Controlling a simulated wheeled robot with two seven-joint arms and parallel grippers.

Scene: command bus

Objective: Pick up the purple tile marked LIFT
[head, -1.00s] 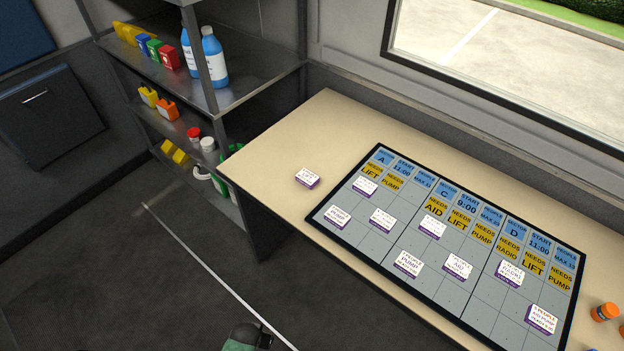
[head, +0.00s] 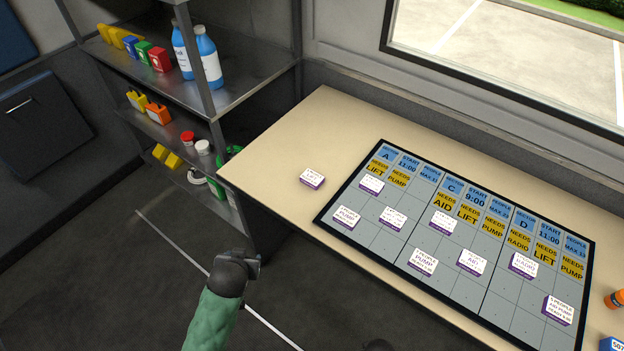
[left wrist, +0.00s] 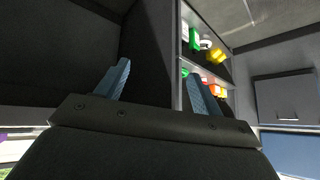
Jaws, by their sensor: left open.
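A white-topped tile with a purple edge (head: 312,178) lies alone on the bare tabletop, left of the board; its print is too small to read surely. Several similar purple-edged tiles lie on the grey board, such as one by its left edge (head: 347,217); I cannot tell which one reads LIFT. My left arm, with a green sleeve and dark wrist, rises from the bottom of the head view, in front of the table and well short of the tiles. My left gripper (left wrist: 160,78) is open and empty in the left wrist view, its blue fingers wide apart. My right gripper is not seen.
The beige table (head: 270,150) has clear room around the lone tile. The board (head: 400,240) covers much of the tabletop. A metal shelf (head: 250,85) with bottles and small boxes stands left of the table. An orange-capped container (head: 616,299) is at the right edge.

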